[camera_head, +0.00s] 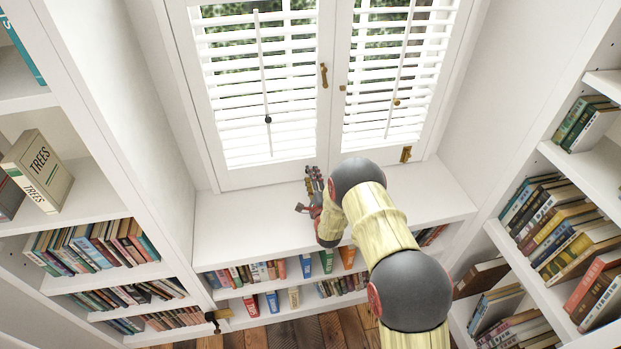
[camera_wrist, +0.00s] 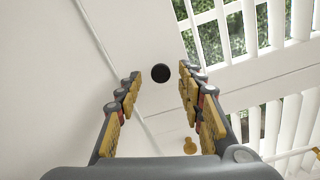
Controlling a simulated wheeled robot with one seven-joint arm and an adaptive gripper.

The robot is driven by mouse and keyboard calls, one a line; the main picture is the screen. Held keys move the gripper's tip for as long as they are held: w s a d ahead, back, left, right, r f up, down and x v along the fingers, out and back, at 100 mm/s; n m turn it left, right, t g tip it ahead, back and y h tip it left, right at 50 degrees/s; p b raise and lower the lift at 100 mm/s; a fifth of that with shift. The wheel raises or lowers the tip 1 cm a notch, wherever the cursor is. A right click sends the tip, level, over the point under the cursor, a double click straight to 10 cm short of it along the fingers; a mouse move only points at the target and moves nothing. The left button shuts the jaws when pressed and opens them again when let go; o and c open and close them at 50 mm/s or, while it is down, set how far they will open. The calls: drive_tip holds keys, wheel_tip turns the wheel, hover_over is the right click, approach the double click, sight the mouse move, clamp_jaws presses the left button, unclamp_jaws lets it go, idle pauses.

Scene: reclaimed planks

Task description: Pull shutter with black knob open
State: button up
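Two white slatted shutters stand side by side, closed or nearly so: the left one (camera_head: 232,175) and the right one (camera_head: 349,122). In the wrist view, a round black knob (camera_wrist: 161,73) sits on a white frame beside slats, ahead of my fingertips and between their lines. In the head view my gripper (camera_head: 309,190) is at the bottom inner corner of the left shutter, just above the sill, and no knob shows there. My gripper also shows in the wrist view (camera_wrist: 160,74), its fingers apart and nothing between them.
Brass fittings include a handle (camera_head: 323,75), a latch (camera_head: 406,154) and a knob (camera_wrist: 190,145). The white sill (camera_head: 240,225) is clear at left. Bookcases flank both sides, with a book (camera_head: 40,170) at left.

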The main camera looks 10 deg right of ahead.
drive_tip(key=shift+w, duration=0.5)
clamp_jaws()
idle(0.7)
